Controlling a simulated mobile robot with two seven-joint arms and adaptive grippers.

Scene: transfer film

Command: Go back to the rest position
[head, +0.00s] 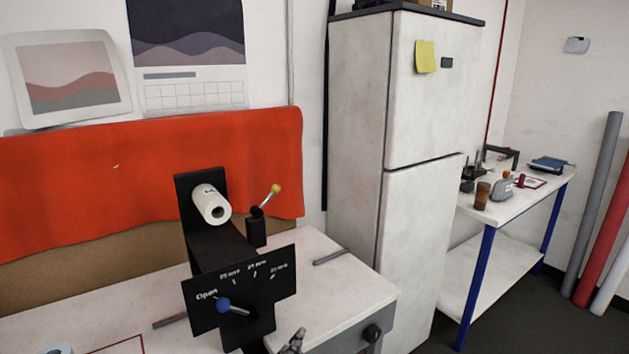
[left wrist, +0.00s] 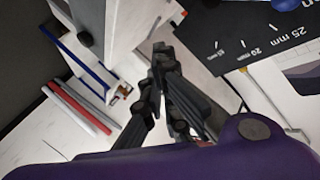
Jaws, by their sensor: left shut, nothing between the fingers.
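My left gripper (head: 293,342) shows only as a small grey tip at the bottom edge of the head view, just right of the black machine's base. In the left wrist view my left gripper (left wrist: 160,50) has its dark fingers closed together, with nothing held. The black machine (head: 215,250) stands on the white bench, with a white film roll (head: 213,204) on its upper part. Its front plate has size markings and a blue-knobbed lever (head: 223,304) near "Open". A yellow-knobbed lever (head: 275,188) stands behind. My right gripper is out of view.
Another roll (head: 57,349) is partly visible at the bottom left. A tall white fridge (head: 425,200) stands beyond. A blue-legged table (head: 500,212) holds small items. Several long tubes (head: 599,205) lean at the right.

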